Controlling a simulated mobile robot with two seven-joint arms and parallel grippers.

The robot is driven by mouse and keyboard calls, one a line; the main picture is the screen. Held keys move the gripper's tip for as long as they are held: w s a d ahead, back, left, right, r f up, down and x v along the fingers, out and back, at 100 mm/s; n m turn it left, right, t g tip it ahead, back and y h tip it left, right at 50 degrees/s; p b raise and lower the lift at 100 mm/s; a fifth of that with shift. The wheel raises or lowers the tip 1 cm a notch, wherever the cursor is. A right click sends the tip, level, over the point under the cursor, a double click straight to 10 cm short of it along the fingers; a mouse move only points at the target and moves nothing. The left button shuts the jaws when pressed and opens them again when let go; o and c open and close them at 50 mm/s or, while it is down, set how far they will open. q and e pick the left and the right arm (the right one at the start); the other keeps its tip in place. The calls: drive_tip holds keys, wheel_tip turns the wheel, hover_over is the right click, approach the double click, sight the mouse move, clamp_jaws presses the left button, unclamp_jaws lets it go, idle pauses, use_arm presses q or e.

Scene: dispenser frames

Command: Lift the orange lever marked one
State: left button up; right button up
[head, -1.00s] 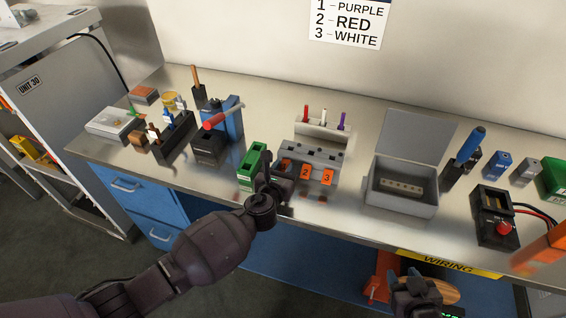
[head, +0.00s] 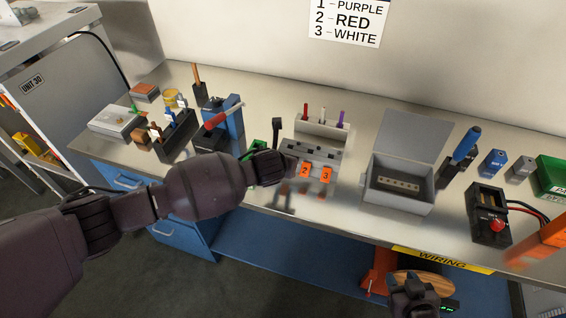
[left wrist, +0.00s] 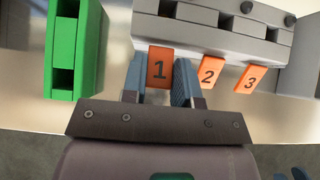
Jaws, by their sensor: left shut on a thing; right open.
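The orange lever marked one (left wrist: 160,68) sits at the left end of the grey dispenser block and shows in the left wrist view. My left gripper (left wrist: 160,88) has its two blue-grey fingers on either side of this lever and is shut on it. In the head view my left gripper (head: 280,162) hides lever one. The levers marked two (head: 304,170) and three (head: 326,174) stand to its right on the grey dispenser (head: 322,154). My right gripper (head: 414,292) is open and empty, low at the right, in front of the bench.
A green block (left wrist: 72,45) stands just left of the dispenser. A white holder (head: 322,127) with red, white and purple markers is behind it. An open grey box (head: 400,200) stands to the right. A wall sign (head: 348,20) lists purple, red, white.

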use_arm(q)
drive_tip(key=shift+w+r+g+y, duration=0.15)
drive_tip(key=shift+r+g+y, duration=0.1)
drive_tip(key=shift+g, duration=0.55)
drive_tip(key=shift+w+r+g+y, duration=0.15)
drive_tip(key=shift+r+g+y, duration=0.1)
drive_tip(key=shift+g, duration=0.55)
drive_tip(key=o, duration=0.9)
drive_tip(key=v, duration=1)
drive_tip(key=shift+s+d+r+b, duration=0.1)
drive_tip(key=shift+r+b, duration=0.25)
drive_tip(key=shift+r, duration=0.1)
